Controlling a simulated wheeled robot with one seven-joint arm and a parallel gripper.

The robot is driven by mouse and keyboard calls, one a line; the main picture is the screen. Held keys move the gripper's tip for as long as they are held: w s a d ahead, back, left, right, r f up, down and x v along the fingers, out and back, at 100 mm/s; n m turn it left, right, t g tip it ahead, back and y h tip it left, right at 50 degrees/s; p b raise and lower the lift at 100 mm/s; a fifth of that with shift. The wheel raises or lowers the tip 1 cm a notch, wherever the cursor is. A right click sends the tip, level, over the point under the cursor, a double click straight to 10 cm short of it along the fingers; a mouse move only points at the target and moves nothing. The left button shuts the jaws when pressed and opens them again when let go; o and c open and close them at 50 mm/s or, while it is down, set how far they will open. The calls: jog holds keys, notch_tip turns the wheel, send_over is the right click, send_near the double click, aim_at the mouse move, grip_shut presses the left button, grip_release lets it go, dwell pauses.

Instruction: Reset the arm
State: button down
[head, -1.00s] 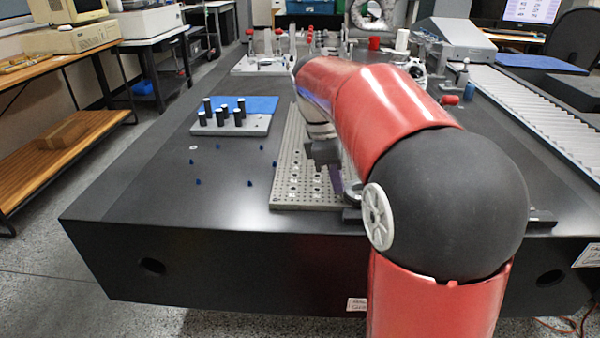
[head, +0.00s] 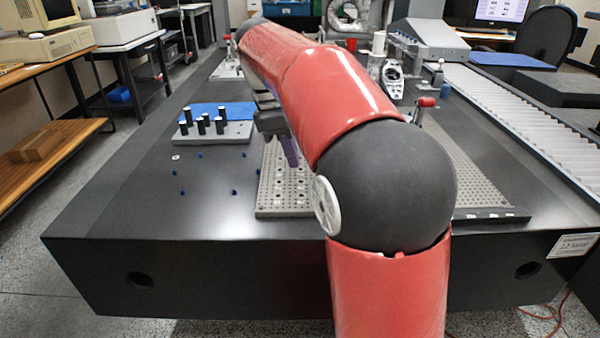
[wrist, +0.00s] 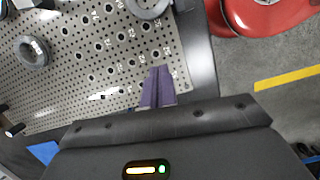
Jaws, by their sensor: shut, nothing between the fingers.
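My red arm reaches out over the black table and hides part of its middle in the head view. My gripper shows in the wrist view (wrist: 157,88) as two purple fingers close together with nothing between them. They are over the perforated grey plate (wrist: 85,60), near its edge. In the head view the plate (head: 275,205) lies near the table's front, partly behind my arm. A purple finger (head: 290,152) shows there just left of my arm, above the plate.
A grey block with several black pegs (head: 215,130) stands on the table at left, by a blue mat (head: 215,110). Small blue pieces (head: 234,192) lie in front of it. A ring (wrist: 32,50) sits on the plate. A roller conveyor (head: 520,120) runs along the right.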

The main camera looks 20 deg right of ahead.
jog(key=s+m+t+y, duration=0.25)
jog(key=s+m, duration=0.25)
jog(key=s, duration=0.5)
jog(key=s+a+f+m+t, duration=0.2)
jog(key=s+f+m+t, duration=0.2)
jog(key=s+f+m, duration=0.4)
jog(key=s+f, duration=0.3)
jog(key=shift+s+r, duration=0.1)
dwell(0.8)
